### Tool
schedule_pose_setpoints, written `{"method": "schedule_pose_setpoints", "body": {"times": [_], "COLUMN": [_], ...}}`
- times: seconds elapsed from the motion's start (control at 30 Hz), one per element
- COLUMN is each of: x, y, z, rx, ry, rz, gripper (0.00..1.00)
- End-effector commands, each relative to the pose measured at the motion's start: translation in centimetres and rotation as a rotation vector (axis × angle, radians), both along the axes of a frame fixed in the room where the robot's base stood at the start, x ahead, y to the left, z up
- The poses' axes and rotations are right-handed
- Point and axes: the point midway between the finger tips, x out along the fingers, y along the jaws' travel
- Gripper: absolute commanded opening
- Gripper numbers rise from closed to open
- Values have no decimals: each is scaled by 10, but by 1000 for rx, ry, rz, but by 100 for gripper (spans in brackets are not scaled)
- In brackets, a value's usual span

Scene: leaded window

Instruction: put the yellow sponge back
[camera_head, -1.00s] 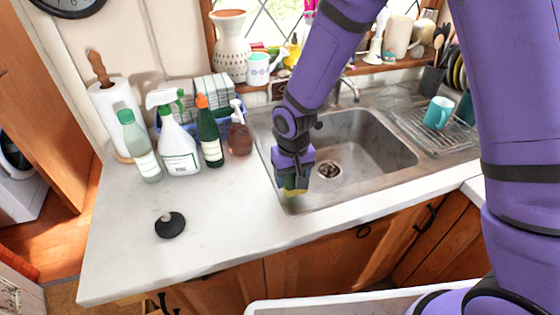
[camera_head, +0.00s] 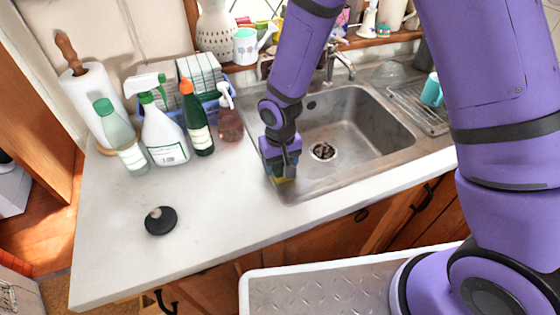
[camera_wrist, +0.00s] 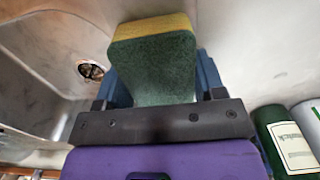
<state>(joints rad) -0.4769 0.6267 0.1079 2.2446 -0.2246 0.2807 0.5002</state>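The yellow sponge (camera_wrist: 152,62) has a yellow layer and a dark green scouring side. In the wrist view it sits between the two blue fingers of my gripper (camera_wrist: 160,85), which is shut on it. In the head view my gripper (camera_head: 282,168) points down at the left edge of the steel sink (camera_head: 365,140). I cannot tell whether the sponge touches the sink rim.
A blue caddy (camera_head: 214,106) with striped packs stands behind a green bottle (camera_head: 197,125), a white spray bottle (camera_head: 163,135), a pale bottle (camera_head: 121,140) and a soap dispenser (camera_head: 229,124). A black stopper (camera_head: 161,221) lies on the white counter (camera_head: 215,215). The front counter is otherwise clear.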

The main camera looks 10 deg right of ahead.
Motion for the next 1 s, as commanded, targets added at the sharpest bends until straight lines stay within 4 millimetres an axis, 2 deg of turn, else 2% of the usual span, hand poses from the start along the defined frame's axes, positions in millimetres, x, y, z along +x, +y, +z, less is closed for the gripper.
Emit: {"method": "schedule_pose_setpoints", "body": {"times": [0.03,0.1,0.47,0.67,1.0], "x": [0,0,0,1,1], "y": [0,0,0,0,0], "z": [0,0,5,30,92], "rx": [0,0,0,2,2], "ry": [0,0,-1,-4,-4], "rz": [0,0,0,-2,-1], "gripper": [74,88,88,88,88]}}
